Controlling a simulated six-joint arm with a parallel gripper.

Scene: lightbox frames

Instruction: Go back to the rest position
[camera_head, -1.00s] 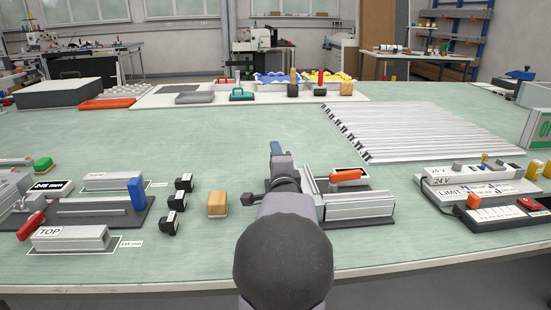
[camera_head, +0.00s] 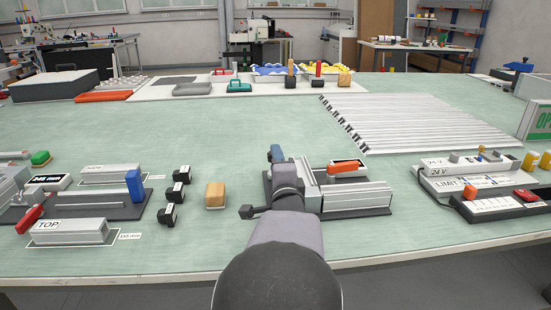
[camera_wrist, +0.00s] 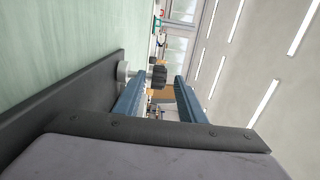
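My gripper (camera_head: 277,153) is at the middle of the bench, beside the left end of a grey aluminium fixture (camera_head: 350,197) on a dark base plate. My arm hides part of this fixture. In the wrist view the two blue fingers (camera_wrist: 157,100) stand apart with a gap between them. No held thing shows in the gap. A dark round knob (camera_wrist: 158,75) on a light stem shows past the fingers. An orange-handled part (camera_head: 347,166) lies at the back of the fixture.
A wooden block (camera_head: 215,195) and black numbered blocks (camera_head: 172,214) stand left of my arm. A second fixture (camera_head: 75,205) with a blue block is further left. Aluminium profiles (camera_head: 415,122) lie behind right; a control box (camera_head: 490,180) is at right.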

